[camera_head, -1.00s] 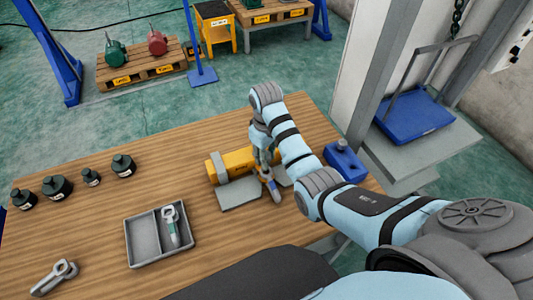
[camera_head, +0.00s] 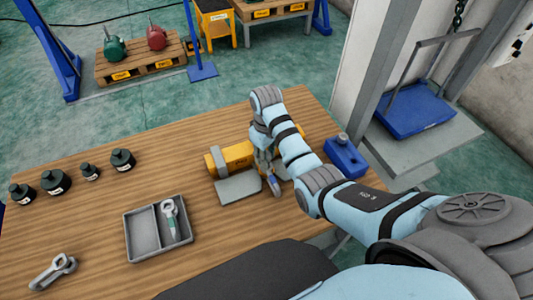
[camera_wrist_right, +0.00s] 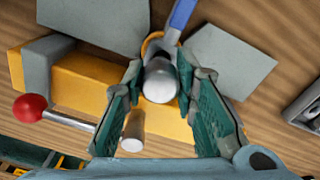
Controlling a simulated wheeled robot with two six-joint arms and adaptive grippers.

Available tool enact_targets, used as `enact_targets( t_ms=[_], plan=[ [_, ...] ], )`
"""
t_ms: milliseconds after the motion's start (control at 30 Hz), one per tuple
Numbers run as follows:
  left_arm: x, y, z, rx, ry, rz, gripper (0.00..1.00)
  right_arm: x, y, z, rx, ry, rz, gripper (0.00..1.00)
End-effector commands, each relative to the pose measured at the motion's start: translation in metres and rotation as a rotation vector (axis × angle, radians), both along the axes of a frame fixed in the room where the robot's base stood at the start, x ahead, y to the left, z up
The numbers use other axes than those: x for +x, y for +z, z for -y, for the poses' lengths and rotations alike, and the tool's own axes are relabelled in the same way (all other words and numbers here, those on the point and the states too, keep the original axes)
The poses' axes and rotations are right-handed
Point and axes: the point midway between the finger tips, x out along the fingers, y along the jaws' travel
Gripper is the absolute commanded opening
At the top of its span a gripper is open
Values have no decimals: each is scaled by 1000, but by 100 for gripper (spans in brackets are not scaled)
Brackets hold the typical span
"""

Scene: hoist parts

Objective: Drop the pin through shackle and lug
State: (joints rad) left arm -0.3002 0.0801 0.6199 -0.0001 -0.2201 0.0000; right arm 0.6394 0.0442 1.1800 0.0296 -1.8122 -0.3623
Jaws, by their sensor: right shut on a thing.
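My right gripper (camera_head: 265,165) is at the yellow fixture (camera_head: 236,157) on the table. In the right wrist view its fingers (camera_wrist_right: 165,95) are shut around a silver, round-ended piece that seems to be the pin (camera_wrist_right: 160,80); a blue part (camera_wrist_right: 182,15) extends beyond it. An orange ring (camera_wrist_right: 152,42) shows just behind the silver end; whether the pin passes through it I cannot tell. The shackle and lug are not clearly distinguishable here. My left gripper is out of view.
A red-knobbed lever (camera_wrist_right: 30,107) and grey plates (camera_wrist_right: 228,58) flank the fixture. A grey metal part (camera_head: 53,272) lies front left. Several black weights (camera_head: 55,182) stand left; a blue block (camera_head: 345,158) stands right.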

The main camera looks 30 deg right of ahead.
Motion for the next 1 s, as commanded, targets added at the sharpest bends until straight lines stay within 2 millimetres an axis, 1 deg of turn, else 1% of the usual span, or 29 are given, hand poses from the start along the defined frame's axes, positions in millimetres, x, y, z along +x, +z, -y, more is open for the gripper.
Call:
enact_targets(
  t_ms=[333,667,700,767,800,833,1000],
  plan=[
    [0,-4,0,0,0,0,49,0,-11,0,0,0,0,0],
    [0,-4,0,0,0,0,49,0,-12,0,0,0,0,0],
    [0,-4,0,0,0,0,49,0,-12,0,0,0,0,29],
    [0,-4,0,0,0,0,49,0,-12,0,0,0,0,39],
    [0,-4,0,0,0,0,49,0,-12,0,0,0,0,45],
    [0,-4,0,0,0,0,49,0,-12,0,0,0,0,49],
    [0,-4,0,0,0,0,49,0,-12,0,0,0,0,49]
  ],
)
